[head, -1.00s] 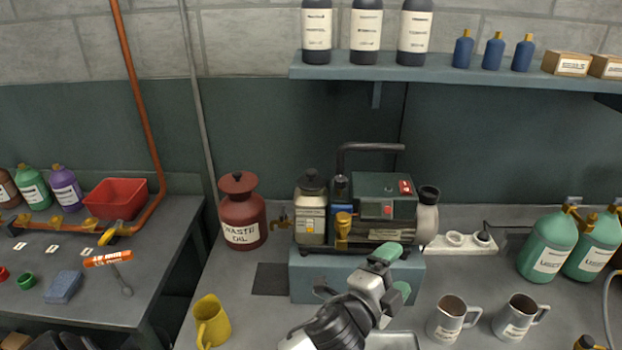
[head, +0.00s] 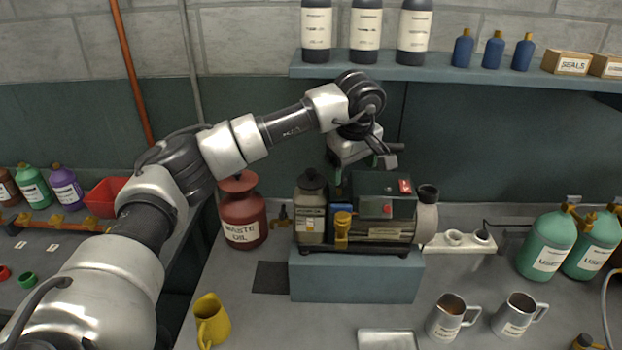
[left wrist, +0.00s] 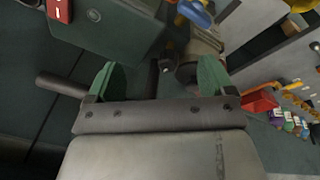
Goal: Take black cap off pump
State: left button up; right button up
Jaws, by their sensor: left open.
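The pump (head: 385,236) stands on a blue-grey block on the bench. It has a dark green housing with a red button and a beige cylinder at its left. The black cap (head: 311,177) sits on top of that beige cylinder. My left gripper (head: 365,168) is open above the back of the pump, right of the cap and apart from it. Part of the pump's black handle is hidden behind the gripper and wrist. In the left wrist view, the open green fingers (left wrist: 158,80) are empty; the housing and beige cylinder lie beyond them. My right gripper is out of view.
A red waste oil can (head: 242,215) stands left of the pump. A shelf (head: 430,70) with bottles is above my left wrist. A yellow jug (head: 208,322), metal jugs (head: 447,318) and a tray (head: 388,340) are in front. Green bottles (head: 545,248) stand at right.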

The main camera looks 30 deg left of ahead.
pick_arm(q)
jog(key=s+a+r+y, duration=0.1)
jog(key=a+r+y, duration=0.2)
jog(key=a+r, duration=0.3)
jog(key=p, duration=0.2)
send_over(311, 170)
jog(key=d, duration=0.2)
jog(key=shift+n+g, duration=0.4)
jog(key=f, duration=0.5)
jog(key=shift+s+a+f, duration=0.25)
jog(key=shift+s, duration=0.1)
jog(key=shift+a+f, duration=0.1)
jog(key=shift+f, duration=0.15)
jog(key=p+x, duration=0.1)
jog(key=x, duration=0.1)
jog(key=p+x, duration=0.1)
jog(key=x, duration=0.1)
jog(key=shift+w+f+p, duration=0.1)
jog(key=shift+f+p, duration=0.2)
jog(key=shift+f, duration=0.15)
jog(key=shift+a+f, duration=0.1)
jog(key=shift+f, duration=0.2)
jog(key=c, duration=0.7)
